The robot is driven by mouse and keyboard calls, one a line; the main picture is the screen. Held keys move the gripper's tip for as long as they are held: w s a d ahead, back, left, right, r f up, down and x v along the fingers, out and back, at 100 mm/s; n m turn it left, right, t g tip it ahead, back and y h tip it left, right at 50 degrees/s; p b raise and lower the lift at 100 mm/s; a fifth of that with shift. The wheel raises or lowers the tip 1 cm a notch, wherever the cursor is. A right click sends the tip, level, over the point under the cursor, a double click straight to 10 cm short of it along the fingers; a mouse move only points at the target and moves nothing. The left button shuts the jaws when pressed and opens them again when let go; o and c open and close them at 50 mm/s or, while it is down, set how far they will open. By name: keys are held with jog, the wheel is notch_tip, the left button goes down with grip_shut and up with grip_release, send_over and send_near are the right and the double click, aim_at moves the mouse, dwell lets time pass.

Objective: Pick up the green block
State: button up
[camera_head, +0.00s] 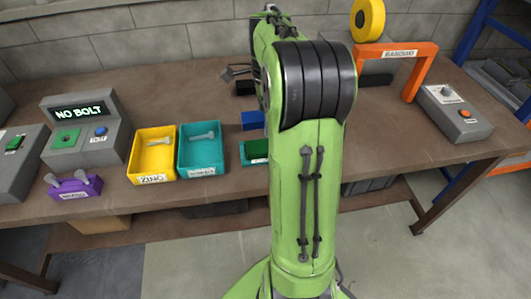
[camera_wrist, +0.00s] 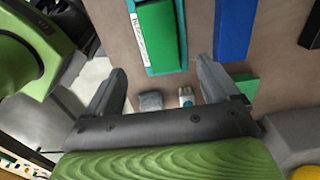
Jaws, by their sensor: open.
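In the wrist view a bright green block-like piece (camera_wrist: 160,36) lies in a green-teal holder with a white label along its left side. The same spot shows in the head view as a dark green piece (camera_head: 256,149), partly hidden by my arm. A smaller green piece (camera_wrist: 246,86) shows beside the right finger in the wrist view, partly covered; I cannot tell which green piece is the block. My gripper (camera_wrist: 160,78) is open, with nothing gripped.
A blue block (camera_wrist: 234,28) lies right of the green piece. A grey piece (camera_wrist: 150,100) and a small white-blue item (camera_wrist: 187,96) show between the fingers. Yellow (camera_head: 152,154) and teal (camera_head: 201,150) bins stand left; an orange arch (camera_head: 397,52) stands right.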

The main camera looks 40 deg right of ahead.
jog(key=f, duration=0.2)
jog(key=f+b, duration=0.1)
jog(key=f, duration=0.2)
jog(key=shift+s+d, duration=0.2)
jog(key=f+b, duration=0.2)
jog(key=f, duration=0.1)
jog(key=f+b, duration=0.1)
jog(key=f, duration=0.1)
jog(key=shift+w+a+f, duration=0.1)
jog(key=shift+w+f, duration=0.1)
jog(key=shift+w, duration=0.05)
jog(key=shift+r, duration=0.15)
jog(key=shift+c, duration=0.4)
jog(key=c, duration=1.4)
jog(key=shift+c, duration=0.6)
jog(key=shift+r, duration=0.1)
